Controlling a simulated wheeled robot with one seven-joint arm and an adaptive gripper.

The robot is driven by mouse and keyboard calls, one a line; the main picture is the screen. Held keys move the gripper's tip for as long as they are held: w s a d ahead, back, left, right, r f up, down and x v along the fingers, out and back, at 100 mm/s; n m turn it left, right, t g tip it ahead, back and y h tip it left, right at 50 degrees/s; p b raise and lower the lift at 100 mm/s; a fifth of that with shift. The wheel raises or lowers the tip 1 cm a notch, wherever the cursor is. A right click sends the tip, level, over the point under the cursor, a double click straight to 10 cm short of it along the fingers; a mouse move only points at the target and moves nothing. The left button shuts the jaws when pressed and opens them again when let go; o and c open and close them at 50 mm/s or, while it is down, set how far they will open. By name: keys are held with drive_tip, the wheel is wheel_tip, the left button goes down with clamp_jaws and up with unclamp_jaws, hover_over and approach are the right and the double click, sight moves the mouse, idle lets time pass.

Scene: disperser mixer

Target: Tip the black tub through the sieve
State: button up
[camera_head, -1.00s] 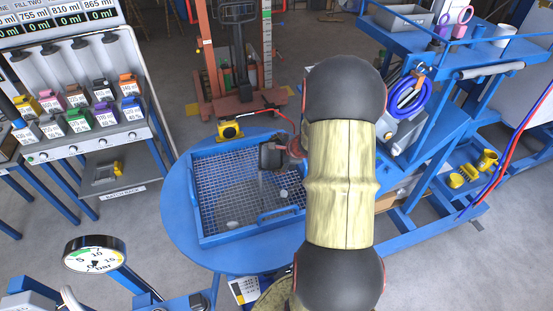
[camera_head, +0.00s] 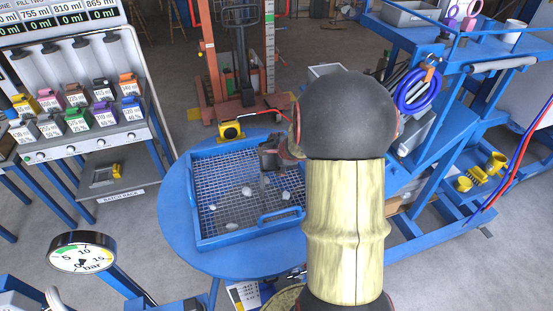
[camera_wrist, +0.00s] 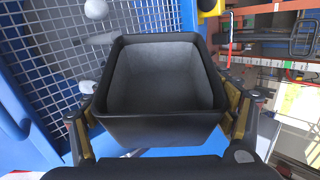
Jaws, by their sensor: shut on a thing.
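The black tub (camera_head: 270,155) is held above the far right part of the sieve, tilted over the mesh. In the wrist view the tub (camera_wrist: 163,130) fills the middle, its grey-coated inside showing with no lumps in it. My gripper (camera_wrist: 160,112) is shut on it, with a finger along each side. The sieve (camera_head: 228,239) is a blue-framed tray with wire mesh and a raised blue handle at its front right. Several pale lumps (camera_head: 247,190) lie on the mesh. The mesh also shows in the wrist view (camera_wrist: 48,62).
The sieve stands on a round blue table (camera_head: 176,215). A yellow device (camera_head: 230,130) with a red cable sits at its back edge. A blue trolley (camera_head: 455,90) stands to the right, a dispenser rack (camera_head: 95,125) to the left, and a pressure gauge (camera_head: 82,252) at front left.

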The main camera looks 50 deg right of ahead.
drive_tip(key=shift+w+a+f+n+g+h+b, duration=0.1)
drive_tip(key=shift+a+f+n+g+h+b, duration=0.25)
drive_tip(key=shift+b, duration=1.2)
drive_tip(key=shift+w+a+f+n+t+h+b, duration=0.25)
drive_tip(key=shift+h+b, duration=0.35)
drive_tip(key=shift+b, duration=0.95)
drive_tip(key=shift+a+n+g+h+b, duration=0.1)
drive_tip(key=shift+a+g+h+b, duration=0.3)
drive_tip(key=shift+b, duration=1.15)
drive_tip(key=shift+w+a+n+h+b, duration=0.2)
drive_tip(key=shift+a+h+b, duration=0.15)
drive_tip(key=shift+h+b, duration=0.2)
drive_tip(key=shift+w+a+n+h+b, duration=0.1)
drive_tip(key=shift+a+n+h+b, duration=0.2)
drive_tip(key=shift+b, duration=0.35)
drive_tip(key=shift+r, duration=0.1)
drive_tip(key=shift+s+r+p, duration=0.1)
drive_tip(key=shift+r+p, duration=2)
drive_tip(key=shift+p, duration=0.2)
